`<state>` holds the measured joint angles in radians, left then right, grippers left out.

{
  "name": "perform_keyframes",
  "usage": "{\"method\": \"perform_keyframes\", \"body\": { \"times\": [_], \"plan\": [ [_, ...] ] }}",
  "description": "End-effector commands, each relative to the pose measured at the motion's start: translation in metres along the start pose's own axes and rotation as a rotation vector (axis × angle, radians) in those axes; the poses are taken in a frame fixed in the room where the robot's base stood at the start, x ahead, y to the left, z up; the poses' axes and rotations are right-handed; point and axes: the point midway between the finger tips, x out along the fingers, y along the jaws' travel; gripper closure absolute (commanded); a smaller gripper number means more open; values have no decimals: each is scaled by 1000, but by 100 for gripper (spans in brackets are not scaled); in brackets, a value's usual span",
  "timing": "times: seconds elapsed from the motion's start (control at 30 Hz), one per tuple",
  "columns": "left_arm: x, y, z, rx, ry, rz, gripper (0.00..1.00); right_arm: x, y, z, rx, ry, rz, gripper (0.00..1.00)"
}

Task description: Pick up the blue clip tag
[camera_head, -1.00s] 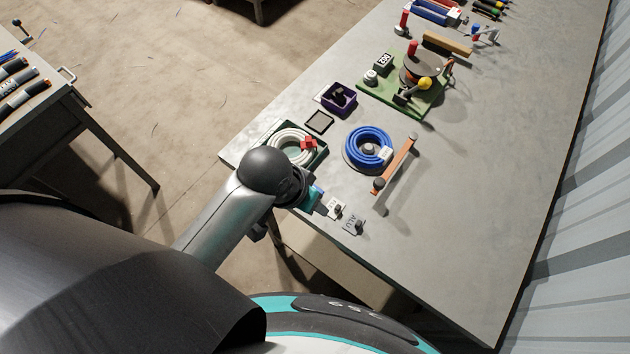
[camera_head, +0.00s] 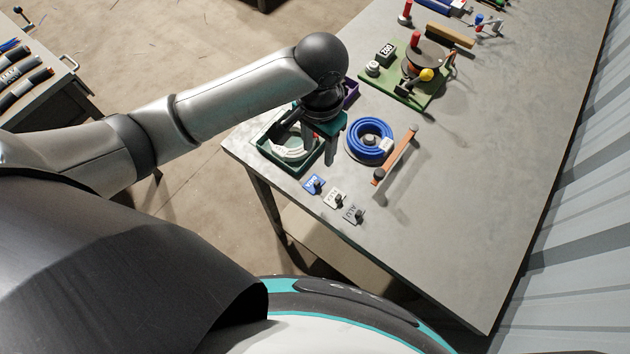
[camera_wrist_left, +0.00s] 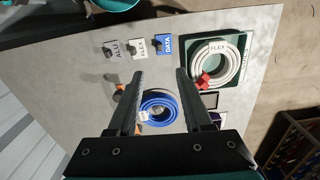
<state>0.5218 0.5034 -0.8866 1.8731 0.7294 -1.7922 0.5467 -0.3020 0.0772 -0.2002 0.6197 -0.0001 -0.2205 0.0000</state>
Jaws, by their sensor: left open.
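The blue clip tag (camera_head: 313,183) lies on the grey table near its front left edge, leftmost of a row of tags. In the left wrist view the blue tag (camera_wrist_left: 164,43) reads "DATA" and lies past the fingertips, apart from them. My left gripper (camera_head: 318,150) is over the table above the green tray's right side, partly hidden by its own wrist. In the left wrist view its two fingers (camera_wrist_left: 160,75) are spread wide with nothing between them. My right gripper is in neither view.
A white FLEX tag (camera_head: 335,197) and a grey ALU tag (camera_head: 354,215) lie beside the blue one. The green tray (camera_head: 268,161) holds a white cable coil. The table's right front is clear.

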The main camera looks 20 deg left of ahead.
Motion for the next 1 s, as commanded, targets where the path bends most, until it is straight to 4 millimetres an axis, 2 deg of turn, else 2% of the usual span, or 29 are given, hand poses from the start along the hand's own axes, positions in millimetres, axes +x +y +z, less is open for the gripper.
{"method": "perform_keyframes", "body": {
  "times": [0.1, 0.3, 0.57, 0.83, 1.0],
  "plan": [
    [30, 0, 2, 0, -6, 1, 50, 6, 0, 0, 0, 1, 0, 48],
    [68, 1, 1, 1, -2, 0, 50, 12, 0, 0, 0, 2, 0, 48],
    [88, 1, 1, 2, -1, 1, 50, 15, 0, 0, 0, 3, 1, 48],
    [126, 0, 3, 2, 0, 0, 50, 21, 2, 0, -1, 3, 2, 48],
    [137, 0, 3, 3, 2, 1, 50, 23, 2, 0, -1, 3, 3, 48]
  ]
}}
